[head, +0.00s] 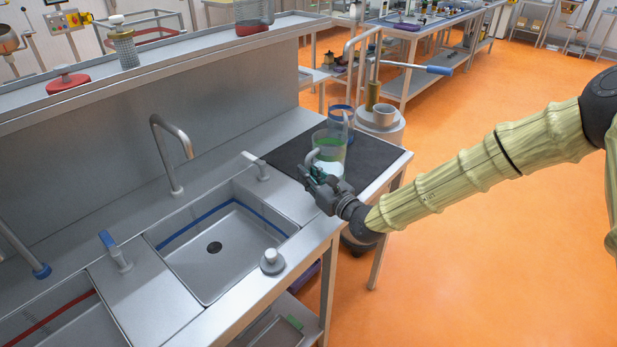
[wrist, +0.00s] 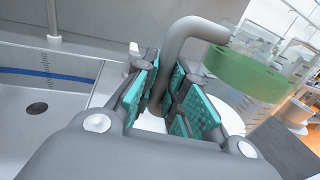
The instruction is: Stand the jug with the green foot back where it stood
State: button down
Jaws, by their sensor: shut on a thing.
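The clear jug with the green band (head: 329,152) is over the dark mat at the right end of the sink bench. Its green part shows high on it, with a whitish area below. In the wrist view the green ring (wrist: 245,72) is at upper right, joined by a thick grey handle (wrist: 190,30). My gripper (head: 317,175) is at the jug's near left side, shut on the handle between its teal pads (wrist: 165,102). I cannot tell whether the jug touches the mat.
A clear jug with a blue band (head: 341,112) is just behind. The dark mat (head: 378,163) has bare room at right. A sink (head: 215,252) with a tap (head: 172,150) lies left, with a lever (head: 256,165) near the mat. A round stand (head: 383,127) is beyond the bench.

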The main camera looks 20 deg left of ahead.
jog(key=shift+f, duration=0.8)
jog(key=c, duration=1.5)
grip_release()
jog(key=shift+d, duration=0.15)
jog(key=b+v, duration=0.2)
jog(key=v, duration=0.9)
jog(key=shift+s+d, duration=0.2)
jog(key=shift+d, duration=0.15)
